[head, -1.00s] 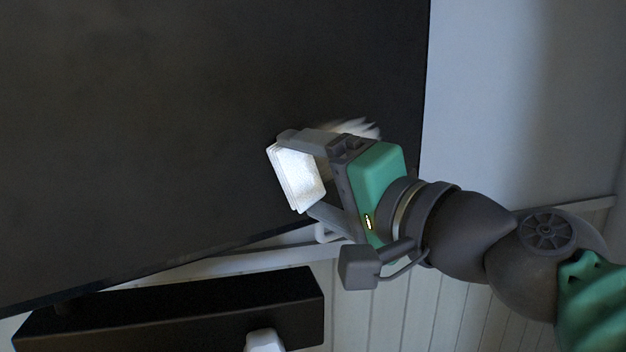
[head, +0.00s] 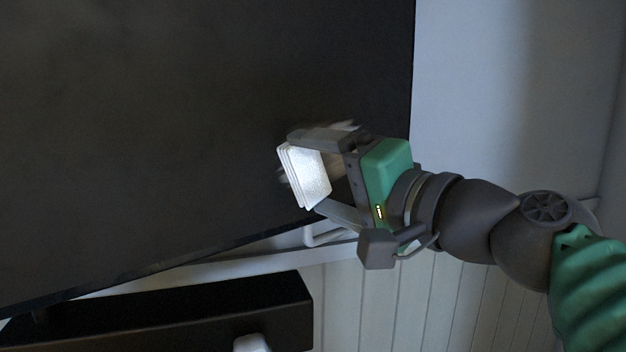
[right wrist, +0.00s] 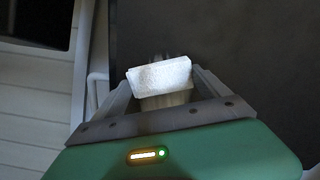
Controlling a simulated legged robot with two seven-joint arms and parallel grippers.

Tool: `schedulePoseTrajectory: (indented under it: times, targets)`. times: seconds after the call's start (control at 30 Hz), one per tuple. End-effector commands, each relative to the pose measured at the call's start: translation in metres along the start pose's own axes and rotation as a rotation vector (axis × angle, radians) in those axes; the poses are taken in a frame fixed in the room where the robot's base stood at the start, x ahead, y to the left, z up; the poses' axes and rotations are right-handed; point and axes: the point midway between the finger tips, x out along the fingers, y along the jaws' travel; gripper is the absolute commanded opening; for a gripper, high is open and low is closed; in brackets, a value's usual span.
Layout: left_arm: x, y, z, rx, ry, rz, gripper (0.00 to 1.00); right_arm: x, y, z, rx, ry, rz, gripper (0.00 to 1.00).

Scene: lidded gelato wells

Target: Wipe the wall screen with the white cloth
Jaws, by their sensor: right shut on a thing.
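The wall screen (head: 150,130) is a large dark panel filling the left and middle of the head view. My right gripper (head: 305,172) is shut on the white cloth (head: 308,175), a folded, layered pad, in front of the screen's lower right part. In the right wrist view the cloth (right wrist: 160,76) sits between the two fingertips, with the dark screen (right wrist: 240,50) behind it. A pale blurred patch shows on the screen around the gripper. Whether the cloth touches the screen I cannot tell. My left gripper is not in view.
A long black box (head: 180,315) lies below the screen, with a white object (head: 252,343) at its front. A white rail or handle (head: 330,236) is close under the gripper. Pale wall (head: 490,90) lies right of the screen, and ribbed panelling (head: 400,310) below.

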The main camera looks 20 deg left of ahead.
Motion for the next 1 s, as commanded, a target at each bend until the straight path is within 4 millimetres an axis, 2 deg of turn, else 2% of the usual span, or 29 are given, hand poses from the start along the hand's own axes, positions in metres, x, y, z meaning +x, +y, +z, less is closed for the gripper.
schedulePoseTrajectory:
  times: [0.23,0.7,1.0]
  targets:
    - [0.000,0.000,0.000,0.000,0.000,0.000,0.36,0.000,0.001,-0.002,0.000,0.001,0.000,0.27]
    - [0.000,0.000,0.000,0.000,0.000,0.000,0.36,0.003,0.013,-0.031,0.000,0.001,0.000,0.27]
    - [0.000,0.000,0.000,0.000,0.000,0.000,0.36,0.003,0.013,-0.032,0.001,0.000,-0.001,0.27]
